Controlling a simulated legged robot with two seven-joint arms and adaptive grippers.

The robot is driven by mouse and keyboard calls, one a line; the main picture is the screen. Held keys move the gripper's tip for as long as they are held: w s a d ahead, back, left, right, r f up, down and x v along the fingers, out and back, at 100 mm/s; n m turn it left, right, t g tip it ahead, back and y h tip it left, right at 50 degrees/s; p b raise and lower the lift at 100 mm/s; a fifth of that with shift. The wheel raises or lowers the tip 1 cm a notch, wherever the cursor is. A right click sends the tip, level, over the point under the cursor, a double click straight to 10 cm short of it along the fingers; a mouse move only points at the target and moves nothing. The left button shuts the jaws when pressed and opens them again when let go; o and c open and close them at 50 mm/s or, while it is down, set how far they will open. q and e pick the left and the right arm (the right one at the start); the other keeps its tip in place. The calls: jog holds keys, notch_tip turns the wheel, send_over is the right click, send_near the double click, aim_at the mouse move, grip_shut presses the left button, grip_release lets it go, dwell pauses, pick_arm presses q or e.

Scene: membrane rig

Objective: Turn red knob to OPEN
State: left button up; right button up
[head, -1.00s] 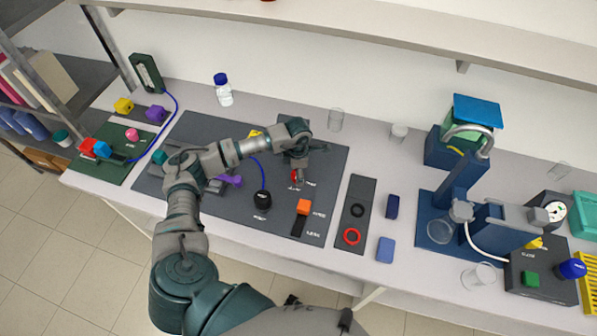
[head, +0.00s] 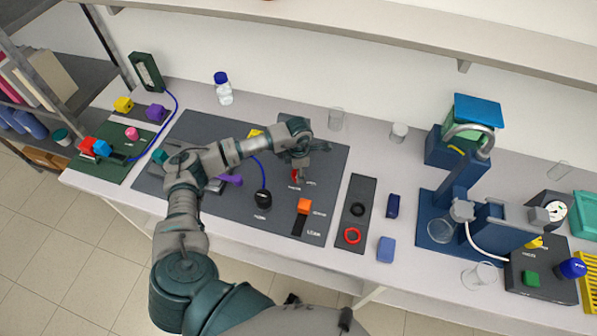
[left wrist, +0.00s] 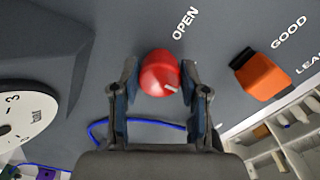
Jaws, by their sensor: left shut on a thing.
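The red knob (left wrist: 160,73) sits on the dark grey panel (head: 215,130). In the left wrist view it is between the two fingers of my left gripper (left wrist: 159,85), which is shut on it. A pale mark on the knob points toward the lower right of that view. The printed word OPEN (left wrist: 185,23) lies above and right of the knob. In the head view my left gripper (head: 296,172) reaches down over the knob and mostly covers it. My right gripper is not in view.
An orange block (left wrist: 262,75) beside the GOOD label stands close to the knob. A black plug (head: 263,199) with a blue cable lies nearby. A strip with a black ring and a red ring (head: 352,236) lies right of the panel. A blue rig (head: 450,190) stands further right.

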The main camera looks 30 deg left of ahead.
pick_arm(q)
jog(key=n, duration=0.4)
jog(key=shift+w+a+n+b, duration=0.15)
jog(key=shift+n+b, duration=0.15)
jog(key=n, duration=0.3)
jog(key=shift+r+n, duration=0.1)
jog(key=shift+n, duration=0.2)
jog(key=n, duration=0.4)
jog(key=shift+a+n, duration=0.15)
jog(key=shift+n, duration=0.15)
jog(key=shift+a+n+p, duration=0.1)
jog(key=shift+n+p, duration=0.3)
jog(key=shift+n, duration=1.9)
jog(key=o, duration=1.1)
jog(key=shift+o, duration=0.2)
